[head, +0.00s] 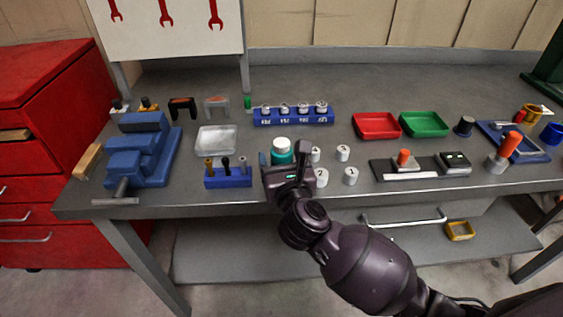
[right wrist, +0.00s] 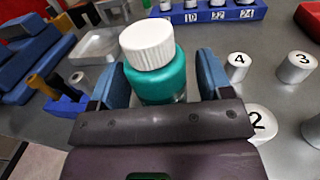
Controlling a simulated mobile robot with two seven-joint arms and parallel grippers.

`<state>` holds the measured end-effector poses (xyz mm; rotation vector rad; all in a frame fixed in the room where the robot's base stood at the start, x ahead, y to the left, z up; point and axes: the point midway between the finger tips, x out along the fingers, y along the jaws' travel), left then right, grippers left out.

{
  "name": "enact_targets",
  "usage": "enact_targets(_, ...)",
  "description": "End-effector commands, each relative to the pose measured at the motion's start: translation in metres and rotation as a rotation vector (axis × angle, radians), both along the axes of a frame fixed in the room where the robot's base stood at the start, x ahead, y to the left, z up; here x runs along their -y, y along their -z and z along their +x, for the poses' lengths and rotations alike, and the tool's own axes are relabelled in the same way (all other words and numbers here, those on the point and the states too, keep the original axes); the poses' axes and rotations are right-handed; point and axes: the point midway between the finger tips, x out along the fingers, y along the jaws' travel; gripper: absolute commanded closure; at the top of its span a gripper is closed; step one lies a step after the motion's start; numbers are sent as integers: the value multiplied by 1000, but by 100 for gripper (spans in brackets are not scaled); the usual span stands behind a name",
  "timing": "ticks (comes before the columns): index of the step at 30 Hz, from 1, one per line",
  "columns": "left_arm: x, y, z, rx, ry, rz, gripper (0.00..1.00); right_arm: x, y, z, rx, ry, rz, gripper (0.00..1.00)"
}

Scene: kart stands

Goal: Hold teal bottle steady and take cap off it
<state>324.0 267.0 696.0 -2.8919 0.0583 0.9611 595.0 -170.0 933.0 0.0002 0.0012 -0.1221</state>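The teal bottle (head: 281,157) stands upright near the front edge of the bench. Its ribbed white cap (head: 281,144) sits on top. My right gripper (head: 284,160) is at the bottle. In the right wrist view the bottle (right wrist: 163,80) and cap (right wrist: 148,44) stand between the two blue fingers (right wrist: 160,85) of the open gripper, with visible room on the left side and a gap on the right. The bottle's lower part is hidden behind the gripper body. My left gripper is in neither view.
Numbered white cylinders (head: 351,176) stand right of the bottle. A blue holder (head: 228,178) with several tools stands to its left, and a blue socket rack (head: 293,117) behind. A blue vise (head: 140,150) is at far left. Red (head: 376,126) and green (head: 424,124) trays lie farther right.

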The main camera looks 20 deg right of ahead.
Motion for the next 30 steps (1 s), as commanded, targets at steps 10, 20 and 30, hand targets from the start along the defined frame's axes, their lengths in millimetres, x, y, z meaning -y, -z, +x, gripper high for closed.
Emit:
enact_targets(10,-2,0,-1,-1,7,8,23,0,0,0,1,0,0,78)
enact_targets(20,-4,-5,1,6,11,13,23,0,-10,0,5,0,0,78)
enact_targets(30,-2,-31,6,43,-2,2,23,0,-85,0,15,0,2,78)
